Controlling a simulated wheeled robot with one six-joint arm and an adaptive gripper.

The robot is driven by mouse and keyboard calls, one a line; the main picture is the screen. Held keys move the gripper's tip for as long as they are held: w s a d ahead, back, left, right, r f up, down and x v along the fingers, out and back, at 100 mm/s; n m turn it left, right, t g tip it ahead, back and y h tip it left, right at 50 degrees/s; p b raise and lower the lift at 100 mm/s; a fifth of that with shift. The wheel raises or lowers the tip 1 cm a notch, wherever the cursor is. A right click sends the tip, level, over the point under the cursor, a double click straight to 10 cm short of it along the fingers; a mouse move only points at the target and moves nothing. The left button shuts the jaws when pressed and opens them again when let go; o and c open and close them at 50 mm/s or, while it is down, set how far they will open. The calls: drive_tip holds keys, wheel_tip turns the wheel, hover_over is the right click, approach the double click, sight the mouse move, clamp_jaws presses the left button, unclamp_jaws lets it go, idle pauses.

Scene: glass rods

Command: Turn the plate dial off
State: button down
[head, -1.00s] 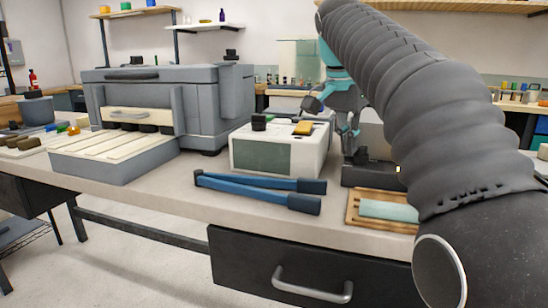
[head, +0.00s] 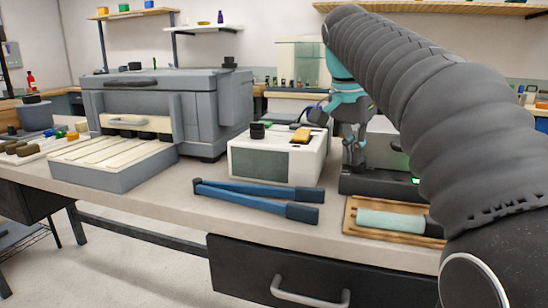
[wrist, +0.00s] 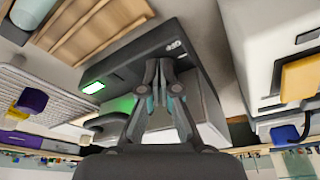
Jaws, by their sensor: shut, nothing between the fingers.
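The plate unit (head: 376,185) is a low dark box with a grey block on top, at the right of the bench. It also shows in the wrist view (wrist: 130,55), with a pale marking on its front and a bright green lit display (wrist: 93,87). My gripper (wrist: 165,68) is shut and empty, its fingertips close in front of or against the unit's front part; I cannot tell if they touch. In the head view my gripper (head: 354,155) is just above the unit's left part. No dial can be made out; my fingers may hide it.
A wooden tray (head: 349,215) with a pale cylinder (head: 385,219) lies in front of the unit. A white box device (head: 275,160) stands to the left, with blue-handled tongs (head: 255,198) before it. A large grey furnace-like machine (head: 210,105) stands farther left.

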drive_tip(key=shift+s+d+p, duration=0.2)
drive_tip(key=shift+d+p, duration=0.05)
drive_tip(key=shift+p, duration=0.05)
drive_tip(key=shift+s, duration=0.1)
idle(0.6)
drive_tip(key=shift+s+a+r, duration=0.1)
drive_tip(key=shift+s+a, duration=0.05)
drive_tip(key=shift+s, duration=0.15)
drive_tip(key=shift+r+p, duration=0.7)
drive_tip(key=shift+r, duration=2.2)
